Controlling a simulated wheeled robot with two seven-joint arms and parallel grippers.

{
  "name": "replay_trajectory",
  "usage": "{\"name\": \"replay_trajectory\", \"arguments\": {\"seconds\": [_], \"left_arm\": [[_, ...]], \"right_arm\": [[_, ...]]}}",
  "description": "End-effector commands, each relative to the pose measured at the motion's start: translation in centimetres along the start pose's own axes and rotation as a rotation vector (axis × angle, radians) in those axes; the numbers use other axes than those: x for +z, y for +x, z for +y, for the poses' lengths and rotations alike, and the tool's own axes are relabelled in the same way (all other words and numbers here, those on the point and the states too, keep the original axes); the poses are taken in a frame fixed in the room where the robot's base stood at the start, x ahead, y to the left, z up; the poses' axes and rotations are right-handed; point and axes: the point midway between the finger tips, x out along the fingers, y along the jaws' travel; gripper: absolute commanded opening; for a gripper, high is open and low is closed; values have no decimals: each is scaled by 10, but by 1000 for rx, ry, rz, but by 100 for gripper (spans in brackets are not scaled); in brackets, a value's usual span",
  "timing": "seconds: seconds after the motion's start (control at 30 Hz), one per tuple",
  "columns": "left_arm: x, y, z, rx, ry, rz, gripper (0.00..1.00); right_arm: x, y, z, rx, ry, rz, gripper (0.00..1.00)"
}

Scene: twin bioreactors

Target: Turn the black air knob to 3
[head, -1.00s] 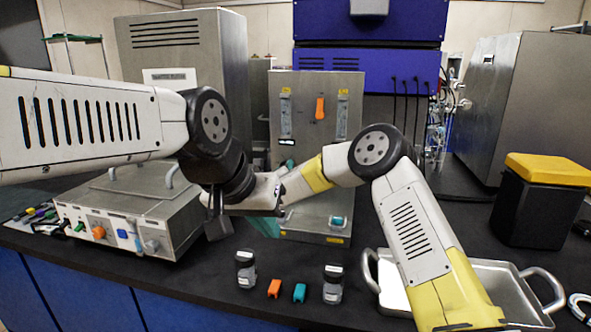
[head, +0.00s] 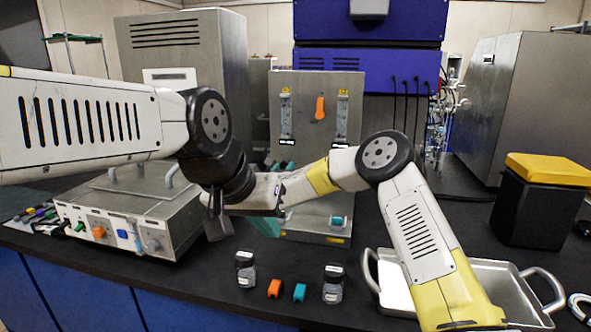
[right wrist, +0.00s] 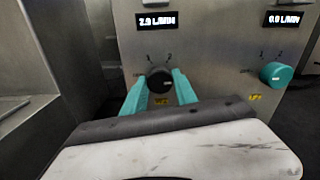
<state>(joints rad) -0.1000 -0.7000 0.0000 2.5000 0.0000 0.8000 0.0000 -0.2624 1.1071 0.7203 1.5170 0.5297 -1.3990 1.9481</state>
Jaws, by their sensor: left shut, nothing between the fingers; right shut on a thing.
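The black air knob (right wrist: 159,80) is on the metal panel (right wrist: 215,50) in the right wrist view, under the left display (right wrist: 157,21), which seems to read 2.9 L/MIN. My right gripper (right wrist: 160,88) is shut on this knob, one teal finger on each side. Scale marks show around the knob's top; its pointer is not clear. In the head view my right gripper (head: 283,167) is at the panel, partly behind my left arm, and the knob is hidden.
A teal knob (right wrist: 277,74) is right of the black one, under a display (right wrist: 284,19) that seems to read 0.0. My left wrist is close to my right forearm. A metal tray (head: 485,275), two small jars (head: 245,269) (head: 333,284) and small clips (head: 274,288) are on the bench.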

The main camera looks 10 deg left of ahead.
Motion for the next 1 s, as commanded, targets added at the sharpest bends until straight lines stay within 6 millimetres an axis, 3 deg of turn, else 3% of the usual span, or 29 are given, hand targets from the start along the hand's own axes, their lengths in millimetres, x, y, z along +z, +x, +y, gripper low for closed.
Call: {"name": "replay_trajectory", "arguments": {"seconds": [0.23,0.27,0.33,0.37,0.73,1.0], "left_arm": [[0,0,0,0,0,0,0],[0,0,0,0,0,0,0],[0,0,0,0,0,0,0],[0,0,0,0,0,0,0],[0,0,0,0,0,0,0],[0,0,0,0,0,0,0]], "right_arm": [[-2,-1,2,4,0,5,0],[-2,-1,2,4,0,5,40],[-2,-1,1,3,-1,4,53],[-2,-1,1,3,-1,4,56],[-1,-6,1,3,-1,2,56],[-1,-49,2,5,-2,2,56]]}}
